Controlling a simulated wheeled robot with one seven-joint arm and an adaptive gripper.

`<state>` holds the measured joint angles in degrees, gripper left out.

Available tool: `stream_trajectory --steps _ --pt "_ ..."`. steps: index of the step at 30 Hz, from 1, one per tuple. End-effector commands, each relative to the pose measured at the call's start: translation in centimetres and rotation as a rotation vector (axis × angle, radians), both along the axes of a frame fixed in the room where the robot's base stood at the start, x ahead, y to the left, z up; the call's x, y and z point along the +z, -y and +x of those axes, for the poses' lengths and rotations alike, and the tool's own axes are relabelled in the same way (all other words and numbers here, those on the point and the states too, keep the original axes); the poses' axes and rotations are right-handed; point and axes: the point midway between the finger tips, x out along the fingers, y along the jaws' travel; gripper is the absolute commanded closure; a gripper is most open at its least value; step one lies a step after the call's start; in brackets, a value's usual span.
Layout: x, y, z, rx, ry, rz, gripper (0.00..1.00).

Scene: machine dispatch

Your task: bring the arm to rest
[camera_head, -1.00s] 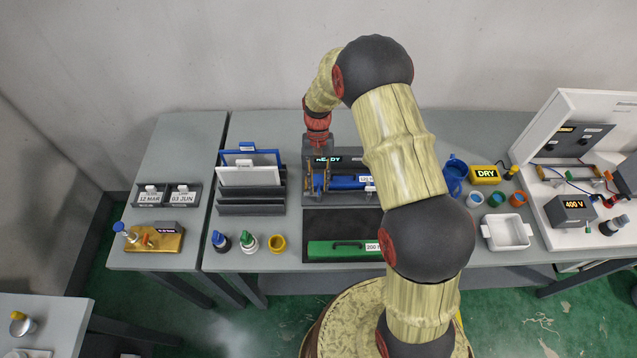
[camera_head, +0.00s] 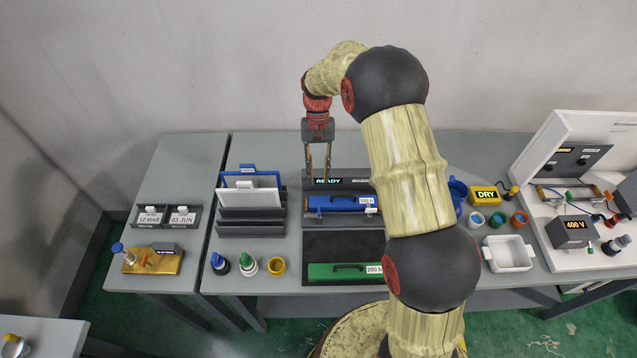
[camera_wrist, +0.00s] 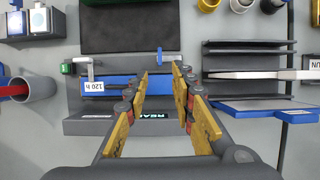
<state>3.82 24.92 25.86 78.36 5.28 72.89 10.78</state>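My gripper (camera_head: 318,162) hangs in the head view above the back of the grey machine with the READY display (camera_head: 342,182). Its two fingers point down and stand apart, with nothing between them. In the wrist view my gripper (camera_wrist: 163,92) is also open and empty. The blue block with a handle (camera_head: 335,204) lies in the machine, below and in front of the fingers, apart from them. The green block with a handle (camera_head: 345,270) lies on the dark mat in front. My arm hides part of the machine's right side.
A rack with blue and white panels (camera_head: 250,200) stands left of the machine. Bottles and a yellow cup (camera_head: 277,265) stand in front of it.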

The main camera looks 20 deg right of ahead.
Motion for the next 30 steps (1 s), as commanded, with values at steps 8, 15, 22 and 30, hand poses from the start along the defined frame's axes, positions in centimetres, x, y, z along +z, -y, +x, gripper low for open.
stream_trajectory --steps 8,15,22,30 --pt "0.3 0.0 0.1 0.0 0.0 0.0 0.75" --pt "0.2 0.0 0.1 0.0 0.0 0.0 0.75" --pt "-1.3 0.2 -0.4 0.042 0.021 0.006 0.75" --pt "0.2 0.4 -5.3 0.109 0.082 -0.003 0.75"
